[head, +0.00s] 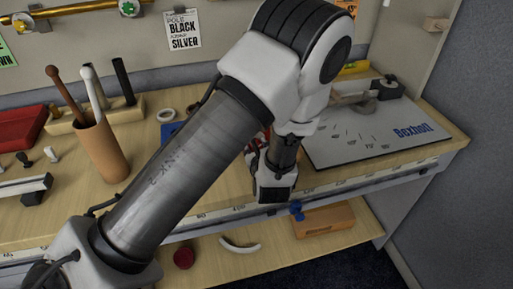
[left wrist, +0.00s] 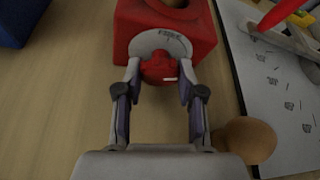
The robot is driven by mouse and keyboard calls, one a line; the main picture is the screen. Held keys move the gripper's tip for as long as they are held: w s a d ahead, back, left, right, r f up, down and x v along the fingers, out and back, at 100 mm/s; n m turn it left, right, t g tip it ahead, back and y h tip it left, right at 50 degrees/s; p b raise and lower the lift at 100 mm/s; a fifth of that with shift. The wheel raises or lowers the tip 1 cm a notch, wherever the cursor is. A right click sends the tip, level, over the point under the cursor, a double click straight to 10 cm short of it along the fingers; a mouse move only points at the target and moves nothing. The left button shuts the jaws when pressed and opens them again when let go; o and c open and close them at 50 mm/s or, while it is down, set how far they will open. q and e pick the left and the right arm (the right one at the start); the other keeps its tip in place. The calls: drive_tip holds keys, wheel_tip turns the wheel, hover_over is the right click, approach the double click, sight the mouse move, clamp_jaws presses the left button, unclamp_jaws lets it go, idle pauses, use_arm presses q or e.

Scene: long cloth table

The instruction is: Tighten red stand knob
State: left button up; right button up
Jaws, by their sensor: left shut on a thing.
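The red stand (left wrist: 200,30) is at the top middle of the left wrist view. A pale dial plate with small lettering (left wrist: 147,41) is on its near face, and the red knob (left wrist: 159,68) sticks out below the plate. My left gripper (left wrist: 159,82) has one finger on each side of the knob and is shut on it. In the head view my left arm reaches across the table and hides most of the stand and the fingers; only bits of red show beside the wrist. My right gripper is in neither view.
A white printed board (head: 370,145) lies to the right, with a dark tool on it. A rounded wooden piece (left wrist: 245,139) is close right of my left gripper. A blue block (left wrist: 18,20) is at left. A wooden tool cup (head: 102,150) stands on the table's left side.

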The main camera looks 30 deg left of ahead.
use_arm(q)
drive_tip(key=shift+w+m+g+y, duration=0.1)
drive_tip(key=shift+m+g+y, duration=0.6)
drive_tip(key=shift+m, duration=0.5)
drive_tip(key=shift+m+g+y, duration=0.6)
drive_tip(key=shift+m, duration=0.6)
drive_tip(key=o, duration=0.9)
